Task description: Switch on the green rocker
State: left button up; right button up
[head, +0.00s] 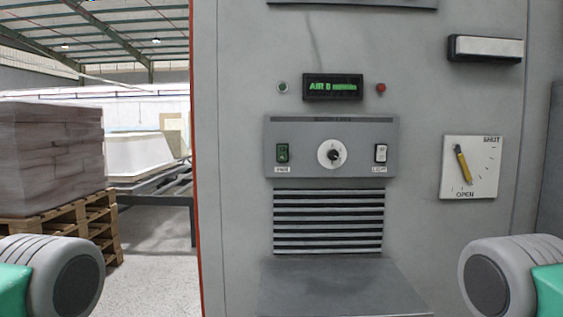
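The green rocker (282,153) sits at the left end of a grey switch panel (355,122) on the front of a large grey cabinet. A small label lies under it, too small to read surely. I cannot tell which way the rocker is tipped. Nothing covers it. Neither gripper shows in the head view. Only rounded grey and teal links of my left arm and my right arm show at the lower left and lower right corners, well apart from the rocker.
A round white dial (332,154) and a white rocker (381,153) labelled LIGHT share the panel. Above is a green-lit display (333,87). A yellow lever (463,164) is at right. Vent slats (328,222) and a protruding grey ledge (340,287) lie below.

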aim_at(282, 149)
jog(key=k+j+z, duration=0.25)
jog(key=k+j, duration=0.25)
jog(key=j, duration=0.25)
jog(key=k+j+z, duration=0.25)
jog(key=k+j, duration=0.3)
jog(key=j, duration=0.15)
jog(key=i+u, duration=0.15)
jog(key=i, duration=0.45)
jog(key=i+l+u, duration=0.15)
jog(key=i, duration=0.5)
jog(key=i+l+u, duration=0.15)
jog(key=i, duration=0.45)
